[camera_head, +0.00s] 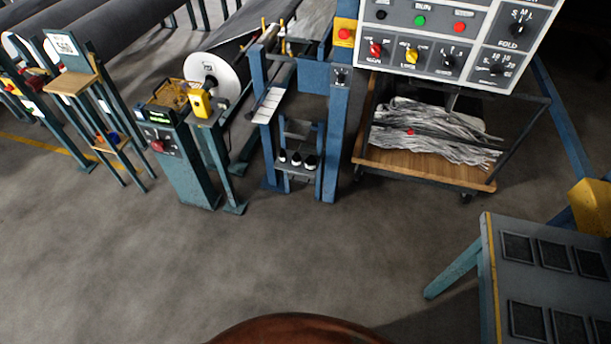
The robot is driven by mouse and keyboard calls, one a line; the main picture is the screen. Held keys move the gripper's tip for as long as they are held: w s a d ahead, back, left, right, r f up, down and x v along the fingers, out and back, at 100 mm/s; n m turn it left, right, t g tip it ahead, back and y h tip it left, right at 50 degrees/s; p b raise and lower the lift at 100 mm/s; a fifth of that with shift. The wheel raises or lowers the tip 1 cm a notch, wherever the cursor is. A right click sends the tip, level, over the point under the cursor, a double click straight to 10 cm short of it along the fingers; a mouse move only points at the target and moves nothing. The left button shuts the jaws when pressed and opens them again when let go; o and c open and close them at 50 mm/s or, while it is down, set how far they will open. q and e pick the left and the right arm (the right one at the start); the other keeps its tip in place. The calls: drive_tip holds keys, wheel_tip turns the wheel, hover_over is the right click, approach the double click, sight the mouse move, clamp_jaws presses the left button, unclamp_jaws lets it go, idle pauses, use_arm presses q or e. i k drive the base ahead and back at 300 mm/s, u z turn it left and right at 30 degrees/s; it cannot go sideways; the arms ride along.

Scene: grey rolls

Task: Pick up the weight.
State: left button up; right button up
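No object is clearly recognisable as the weight. Several small dark pieces with pale parts (296,160) stand in a row on a low shelf of the blue frame (331,150); they are too small to tell what they are. A small red object (410,131) lies on the grey strips in a wooden cart. Neither of my grippers shows in the head view.
The wooden cart (425,172) holds grey strips (440,145) below a control panel (437,57). A teal control stand (183,165) is at left, near a dark roll (245,45). A grey table (490,290) is at lower right. The middle floor (240,265) is clear.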

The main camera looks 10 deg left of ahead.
sight(311, 162)
drive_tip(key=u, duration=1.5)
drive_tip(key=i, duration=0.95)
drive_tip(key=u, duration=0.5)
drive_tip(key=i, duration=0.95)
drive_tip(key=z, duration=0.65)
drive_tip(key=i, duration=0.75)
drive_tip(key=z, duration=0.8)
